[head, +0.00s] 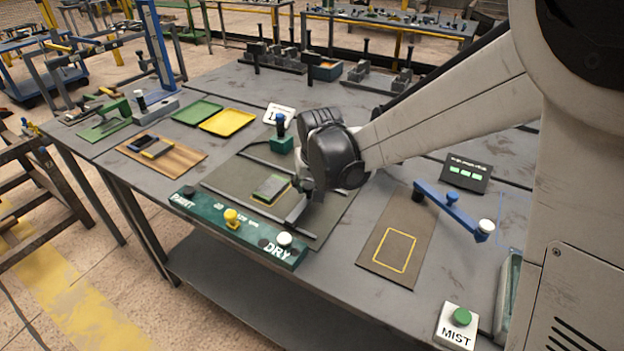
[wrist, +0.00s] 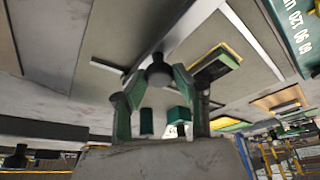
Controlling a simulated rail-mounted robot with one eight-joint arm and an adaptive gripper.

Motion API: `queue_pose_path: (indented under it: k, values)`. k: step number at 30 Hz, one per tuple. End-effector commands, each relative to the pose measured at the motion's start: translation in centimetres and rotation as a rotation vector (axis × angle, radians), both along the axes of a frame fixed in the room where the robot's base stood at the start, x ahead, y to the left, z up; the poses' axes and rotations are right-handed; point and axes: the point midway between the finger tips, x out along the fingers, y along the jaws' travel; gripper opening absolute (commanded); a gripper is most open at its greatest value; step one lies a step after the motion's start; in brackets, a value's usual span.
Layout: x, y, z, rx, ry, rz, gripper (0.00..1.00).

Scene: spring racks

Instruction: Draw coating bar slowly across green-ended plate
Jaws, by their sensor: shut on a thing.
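The green-ended plate (head: 271,188) lies flat inside a yellow outline on the dark bed, left of my gripper (head: 304,186). In the wrist view the plate (wrist: 216,65) shows dark with a green and yellow edge. My gripper (wrist: 158,84) is shut on the dark knob of the coating bar (wrist: 182,34), a long pale metal strip. In the head view the bar (head: 297,208) shows below the gripper, just right of the plate, apart from it as seen here. My wrist hides part of the bar, and its contact with the bed cannot be told.
Metal rails (head: 265,221) run along the bed. A green strip marked PAINT and DRY (head: 240,228) with knobs stands in front. A green block with a blue-topped post (head: 281,143) stands behind. A brown board (head: 381,262) and blue lever (head: 450,208) lie to the right.

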Motion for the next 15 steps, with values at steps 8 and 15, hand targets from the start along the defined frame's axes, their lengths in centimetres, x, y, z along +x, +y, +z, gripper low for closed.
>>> queue_pose_path:
  k: [8,15]
  values:
    - [-0.96,0.14,-0.01,0.0,0.001,0.018,0.0]
    - [-1.04,0.16,0.0,0.0,0.0,0.021,0.0]
